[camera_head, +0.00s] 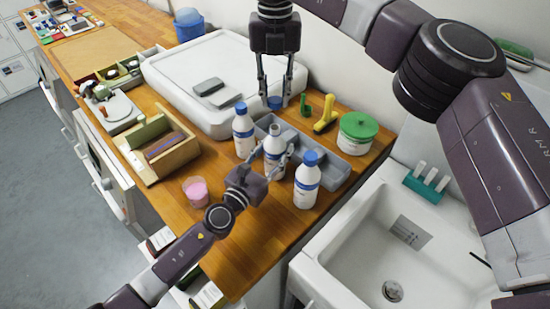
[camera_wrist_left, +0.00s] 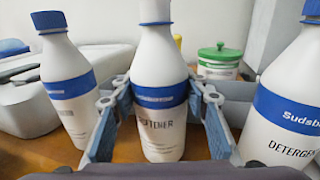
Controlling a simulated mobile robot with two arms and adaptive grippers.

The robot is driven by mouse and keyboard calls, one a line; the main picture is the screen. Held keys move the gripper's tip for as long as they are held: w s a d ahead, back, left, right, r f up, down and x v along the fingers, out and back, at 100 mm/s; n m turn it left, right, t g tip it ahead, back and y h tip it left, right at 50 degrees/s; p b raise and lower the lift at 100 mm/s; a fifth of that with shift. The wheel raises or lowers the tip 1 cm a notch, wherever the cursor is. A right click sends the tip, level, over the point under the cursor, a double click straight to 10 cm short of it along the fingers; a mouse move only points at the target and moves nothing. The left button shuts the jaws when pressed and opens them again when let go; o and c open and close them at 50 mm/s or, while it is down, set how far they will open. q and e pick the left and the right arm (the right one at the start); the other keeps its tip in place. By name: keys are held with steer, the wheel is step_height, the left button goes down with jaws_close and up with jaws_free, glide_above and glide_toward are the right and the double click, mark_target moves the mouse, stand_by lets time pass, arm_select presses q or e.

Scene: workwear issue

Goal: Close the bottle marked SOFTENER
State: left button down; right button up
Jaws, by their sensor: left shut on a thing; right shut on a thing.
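The white SOFTENER bottle (camera_head: 273,148) stands upright in the middle of three white bottles, its neck bare of a cap. In the left wrist view its label shows on the bottle (camera_wrist_left: 160,95), and its top is cut off. My left gripper (camera_head: 278,160) is shut on this bottle, one finger on each side; its fingers also show in the wrist view (camera_wrist_left: 158,112). My right gripper (camera_head: 275,96) points down and is shut on a blue cap (camera_head: 275,102), held above and apart from the bottle's neck.
Capped white bottles stand at left (camera_head: 244,132) and right (camera_head: 306,184), the right one marked DETERGENT. Behind are a grey divided tray (camera_head: 334,165), a yellow tool (camera_head: 325,115) and a green-lidded tub (camera_head: 356,134). A pink cup (camera_head: 195,190) stands front left. The sink (camera_head: 375,235) is at right.

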steer(key=shift+f, duration=2.45)
steer(key=shift+f, duration=0.15)
steer(key=shift+f, duration=0.75)
steer(key=shift+f, duration=0.6)
steer(key=m, duration=2.3)
steer(key=shift+m, duration=0.3)
